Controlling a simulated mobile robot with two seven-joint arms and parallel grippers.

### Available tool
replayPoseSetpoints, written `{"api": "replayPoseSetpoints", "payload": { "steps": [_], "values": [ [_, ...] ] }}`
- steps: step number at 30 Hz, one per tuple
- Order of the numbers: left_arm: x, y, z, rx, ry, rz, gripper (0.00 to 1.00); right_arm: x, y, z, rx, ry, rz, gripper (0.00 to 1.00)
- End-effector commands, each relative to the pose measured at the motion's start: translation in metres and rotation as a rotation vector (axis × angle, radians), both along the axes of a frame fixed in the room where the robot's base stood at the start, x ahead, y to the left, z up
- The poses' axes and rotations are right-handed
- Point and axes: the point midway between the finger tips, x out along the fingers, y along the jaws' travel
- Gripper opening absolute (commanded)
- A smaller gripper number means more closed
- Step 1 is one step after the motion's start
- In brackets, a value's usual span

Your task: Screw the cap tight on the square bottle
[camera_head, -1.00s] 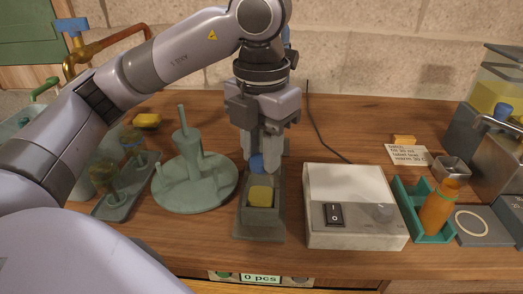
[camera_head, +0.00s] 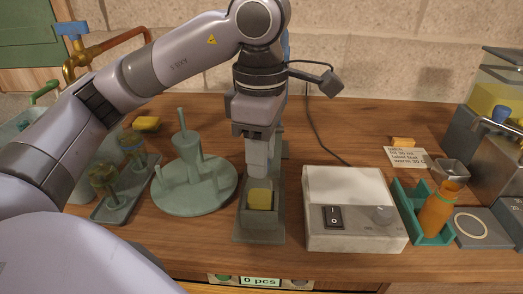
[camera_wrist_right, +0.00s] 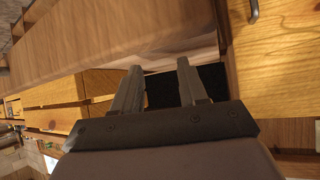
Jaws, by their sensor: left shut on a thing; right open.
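The square bottle (camera_head: 260,199) shows as a small yellow block-like front in a dark grey holder (camera_head: 258,236) at the middle of the table. My left gripper (camera_head: 259,174) points straight down just above the bottle, its fingers shut on the cap. The cap is hidden behind the fingers now, so how it sits on the bottle neck cannot be told. My right gripper (camera_wrist_right: 160,88) shows only in the right wrist view, open and empty, with wooden surfaces beyond its fingers.
A white box with a switch (camera_head: 353,205) stands close to the right of the holder. A green round stand with posts (camera_head: 195,187) is close on the left. Farther right are an orange bottle (camera_head: 438,210) in a teal holder and a grey scale-like plate (camera_head: 484,238).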

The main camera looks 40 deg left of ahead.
Motion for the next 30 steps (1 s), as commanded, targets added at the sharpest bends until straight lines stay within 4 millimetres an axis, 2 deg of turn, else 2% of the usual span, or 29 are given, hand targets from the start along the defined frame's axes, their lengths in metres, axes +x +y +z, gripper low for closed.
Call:
{"api": "replayPoseSetpoints", "payload": {
  "steps": [8, 17, 18, 20, 26, 27, 30],
  "values": [
    [0.0005, 0.0026, -0.0003, 0.008, 0.001, -0.269, 0.0, 0.0001, 0.0001, -0.0001, 0.0, 0.0, 0.0, 0.43],
    [0.0006, 0.0028, -0.0003, 0.008, 0.001, -0.303, 0.0, 0.0, 0.0, 0.0, 0.0, 0.0, 0.0, 0.43],
    [0.0006, 0.0028, -0.0003, 0.008, 0.001, -0.303, 0.41, 0.0, 0.0, 0.0, 0.0, 0.0, 0.0, 0.43],
    [0.0006, 0.0025, -0.0003, 0.008, 0.001, -0.303, 0.61, 0.0, 0.0, 0.0, 0.0, 0.0, 0.0, 0.43],
    [0.0004, 0.0014, -0.0003, 0.004, 0.0, -0.305, 0.61, 0.0, 0.0001, 0.0, 0.0, 0.0, 0.0, 0.43],
    [0.0003, 0.0013, -0.0003, 0.004, 0.0, -0.305, 0.57, 0.0, 0.0001, 0.0, 0.0, 0.0, 0.0, 0.43],
    [0.0002, 0.0009, -0.0003, 0.003, 0.0, -0.306, 0.57, -0.0001, 0.0, -0.0001, 0.0, 0.0, 0.0, 0.43]
  ]
}}
